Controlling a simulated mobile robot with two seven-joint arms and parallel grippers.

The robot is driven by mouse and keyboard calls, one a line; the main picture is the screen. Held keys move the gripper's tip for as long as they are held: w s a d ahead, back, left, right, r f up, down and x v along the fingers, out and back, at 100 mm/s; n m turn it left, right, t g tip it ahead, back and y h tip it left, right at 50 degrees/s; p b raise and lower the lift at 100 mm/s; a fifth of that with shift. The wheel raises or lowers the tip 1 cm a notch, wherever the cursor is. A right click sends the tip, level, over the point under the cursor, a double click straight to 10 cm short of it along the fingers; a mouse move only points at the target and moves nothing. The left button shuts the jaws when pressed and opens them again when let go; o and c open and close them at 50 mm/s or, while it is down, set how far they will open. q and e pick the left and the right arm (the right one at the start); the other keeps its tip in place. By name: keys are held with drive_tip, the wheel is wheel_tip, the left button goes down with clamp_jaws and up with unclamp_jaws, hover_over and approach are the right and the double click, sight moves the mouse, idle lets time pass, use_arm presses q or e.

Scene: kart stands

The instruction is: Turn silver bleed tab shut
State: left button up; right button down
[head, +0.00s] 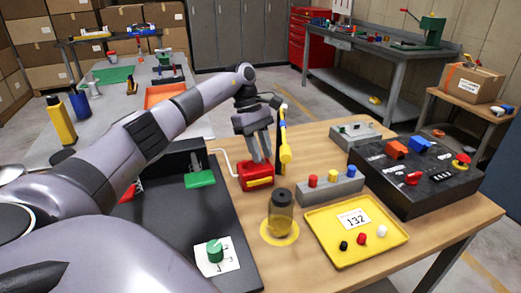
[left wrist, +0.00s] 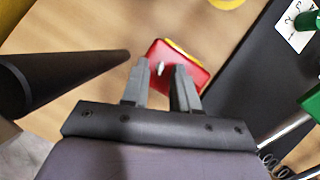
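The silver bleed tab (left wrist: 161,69) is a small pale piece on top of a red block with a yellow edge (left wrist: 190,62). The red block (head: 257,182) stands on the wooden table in the head view, where I cannot make out the tab. My left gripper (head: 262,160) points down just above the red block. In the left wrist view my left gripper (left wrist: 161,70) is open, its two grey fingers apart with the tab showing between their tips. I cannot tell whether either finger touches the tab. My right gripper is not in view.
A yellow and black upright tool (head: 285,150) stands close right of the gripper. A jar (head: 282,212), a grey block with coloured knobs (head: 330,190), a yellow tray (head: 365,252) and a black control box (head: 410,190) are nearby. A dark mat (head: 185,230) lies left.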

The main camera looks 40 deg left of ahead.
use_arm(q)
drive_tip(key=v, duration=0.7)
idle(0.3)
drive_tip(key=shift+o, duration=0.3)
